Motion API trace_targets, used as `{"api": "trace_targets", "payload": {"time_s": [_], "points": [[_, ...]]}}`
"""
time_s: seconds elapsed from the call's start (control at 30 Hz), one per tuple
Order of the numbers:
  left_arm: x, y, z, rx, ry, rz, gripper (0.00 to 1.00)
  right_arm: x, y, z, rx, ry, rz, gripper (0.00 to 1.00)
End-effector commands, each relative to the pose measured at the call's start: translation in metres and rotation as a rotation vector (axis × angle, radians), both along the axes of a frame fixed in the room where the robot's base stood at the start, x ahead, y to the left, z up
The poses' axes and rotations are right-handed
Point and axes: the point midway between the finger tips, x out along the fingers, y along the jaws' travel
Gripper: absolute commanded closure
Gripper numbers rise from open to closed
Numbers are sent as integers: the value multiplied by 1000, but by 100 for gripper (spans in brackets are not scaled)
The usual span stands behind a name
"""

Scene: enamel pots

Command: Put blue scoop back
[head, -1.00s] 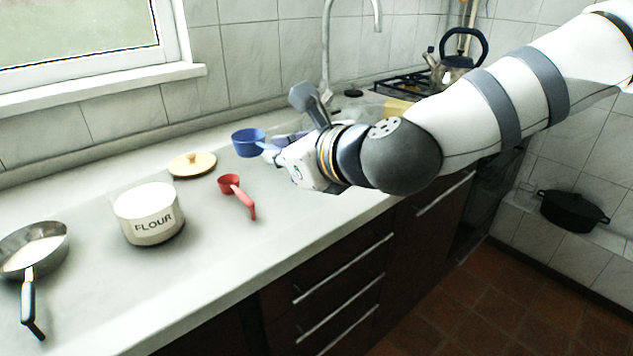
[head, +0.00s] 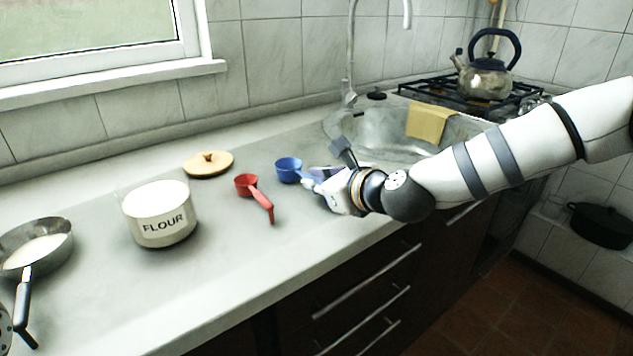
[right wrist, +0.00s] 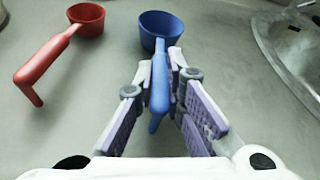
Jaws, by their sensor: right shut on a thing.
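The blue scoop (head: 288,170) is at or just above the counter, right of the red scoop (head: 246,184); I cannot tell if it touches. My right gripper (head: 312,184) is shut on its handle. In the right wrist view the blue scoop (right wrist: 161,28) points away from me, with its handle between the pads of my right gripper (right wrist: 160,72). The red scoop (right wrist: 86,18) lies to the left there, apart from it. The flour pot (head: 160,214) stands open on the counter, full of white. Its likely lid (head: 208,164) lies behind.
A pan with white contents (head: 38,245) stands at the far left. The sink (head: 375,135) with a yellow cloth (head: 431,124) is behind my right arm. A kettle (head: 487,76) sits on the hob. The counter in front of the scoops is clear.

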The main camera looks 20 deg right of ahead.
Motion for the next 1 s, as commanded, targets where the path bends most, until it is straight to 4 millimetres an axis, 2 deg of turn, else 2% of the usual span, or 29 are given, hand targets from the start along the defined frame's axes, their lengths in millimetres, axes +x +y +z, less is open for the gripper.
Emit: {"api": "trace_targets", "payload": {"time_s": [0.13, 0.2, 0.23, 0.27, 0.5, 0.6, 0.73, 1.0], "points": [[-2, 0, -2, 0, 7, 0, 62, 0, 0, -5, 1, 1, -1, 100], [-2, 0, -2, 0, 6, 0, 62, 0, 0, -4, 0, 1, 0, 78], [-2, 0, -2, 0, 6, 0, 62, 0, 0, -4, 0, 0, 0, 72], [-2, 0, -2, 0, 6, 0, 62, 0, 0, -4, 0, 0, 0, 69], [-2, 0, -2, 0, 5, 0, 62, 0, 0, -3, 0, 0, 0, 69], [2, 0, 2, 0, -6, 0, 62, 0, 0, 5, -1, -5, 0, 69], [8, 0, 8, 0, -26, 0, 62, -21, -7, 15, 2, -6, -2, 69], [26, 0, 26, 0, -93, 1, 62, -79, -24, 42, 4, -12, -2, 69]]}}
